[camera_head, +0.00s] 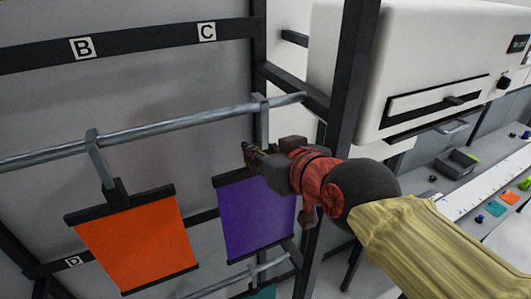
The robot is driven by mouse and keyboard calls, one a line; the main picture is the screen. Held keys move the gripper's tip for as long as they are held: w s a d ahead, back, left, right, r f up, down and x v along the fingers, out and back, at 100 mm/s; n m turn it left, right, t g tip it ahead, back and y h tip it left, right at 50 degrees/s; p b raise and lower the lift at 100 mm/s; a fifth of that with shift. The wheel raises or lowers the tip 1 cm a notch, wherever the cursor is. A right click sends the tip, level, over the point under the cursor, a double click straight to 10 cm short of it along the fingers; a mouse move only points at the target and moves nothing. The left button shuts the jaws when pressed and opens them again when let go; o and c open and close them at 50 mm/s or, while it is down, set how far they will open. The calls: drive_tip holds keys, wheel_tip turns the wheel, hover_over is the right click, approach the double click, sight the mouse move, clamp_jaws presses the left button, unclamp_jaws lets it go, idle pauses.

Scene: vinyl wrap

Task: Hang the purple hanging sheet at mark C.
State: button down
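The purple hanging sheet (256,220) hangs upright below the metal rail (190,122), near its right end. Its grey hook (262,122) is at the rail and appears to loop over it; I cannot tell whether the rail bears it. Mark C (207,32) is a white label on the dark upper bar, above and to the left of that hook in the picture. My gripper (254,157) is at the sheet's hanger, between the hook and the sheet's top bar, and covers that part. Its fingertips are small and dark, so their closure is unclear.
An orange sheet (139,243) hangs on the same rail, below mark B (82,48). A lower rail (232,284) carries a teal sheet (263,293), partly visible. A dark rack post (345,110) stands beside my arm. A white machine (420,60) and a bench are at right.

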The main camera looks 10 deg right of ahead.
drive_tip(key=shift+b+x, duration=0.3)
drive_tip(key=shift+x, duration=1.95)
drive_tip(key=shift+w+r, duration=0.1)
drive_tip(key=shift+r, duration=0.05)
drive_tip(key=c, duration=1.5)
unclamp_jaws()
